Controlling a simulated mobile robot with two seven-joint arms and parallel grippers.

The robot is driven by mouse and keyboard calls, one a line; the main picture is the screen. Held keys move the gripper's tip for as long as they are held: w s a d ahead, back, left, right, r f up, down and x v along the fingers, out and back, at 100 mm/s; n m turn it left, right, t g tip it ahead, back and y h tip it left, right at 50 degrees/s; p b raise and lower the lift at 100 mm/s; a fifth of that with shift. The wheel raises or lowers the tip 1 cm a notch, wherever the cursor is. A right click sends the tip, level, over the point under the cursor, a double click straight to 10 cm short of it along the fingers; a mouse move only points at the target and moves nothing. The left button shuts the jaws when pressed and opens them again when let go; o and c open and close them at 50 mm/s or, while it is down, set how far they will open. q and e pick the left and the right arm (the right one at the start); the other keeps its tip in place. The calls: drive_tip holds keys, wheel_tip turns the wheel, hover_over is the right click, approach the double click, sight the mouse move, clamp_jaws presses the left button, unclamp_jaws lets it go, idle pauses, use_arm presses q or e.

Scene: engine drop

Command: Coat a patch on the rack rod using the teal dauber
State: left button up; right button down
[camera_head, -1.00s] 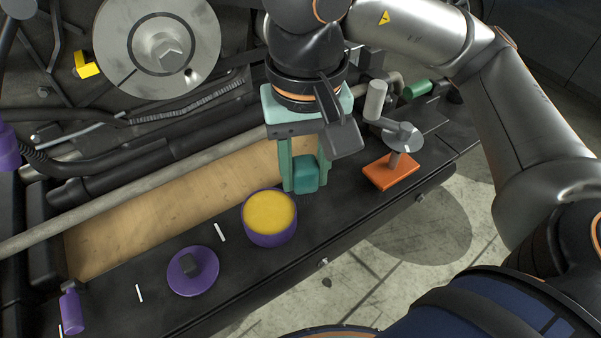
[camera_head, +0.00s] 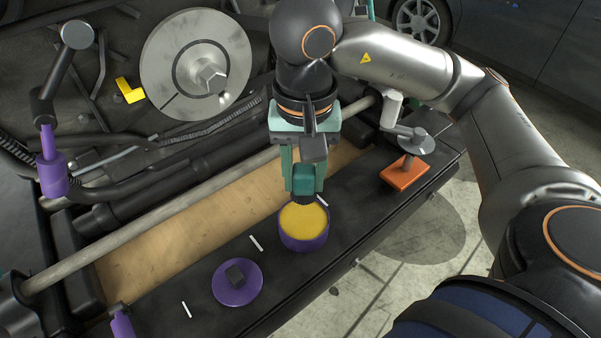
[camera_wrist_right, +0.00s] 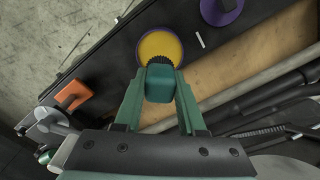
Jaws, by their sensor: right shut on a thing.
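My right gripper (camera_head: 304,178) is shut on the teal dauber (camera_head: 304,182), which points down with its dark bristle tip at the back of the purple pot (camera_head: 304,243) of yellow paste (camera_head: 303,222). In the right wrist view the dauber (camera_wrist_right: 160,84) sits between the fingers and its bristles overlap the paste (camera_wrist_right: 156,45); I cannot tell whether they touch it. The rack rod (camera_head: 150,213) is a long grey bar running diagonally behind the pot, partly hidden by the gripper. My left gripper is not in view.
A purple lid (camera_head: 246,291) with a dark knob lies left of the pot on the black ledge, among small white strips (camera_head: 256,243). An orange-based stand (camera_head: 404,174) is at right. A tan board (camera_head: 170,238) lies under the rod. A large grey disc (camera_head: 165,78) stands behind.

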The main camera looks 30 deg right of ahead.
drive_tip(key=shift+f+b, duration=2.1)
drive_tip(key=shift+f, duration=0.8)
drive_tip(key=shift+f+b, duration=0.6)
drive_tip(key=shift+b, duration=0.35)
drive_tip(key=shift+r, duration=0.1)
wheel_tip(320, 180, up, 7)
drive_tip(key=p, duration=0.5)
drive_tip(key=shift+p, duration=0.3)
idle(0.4)
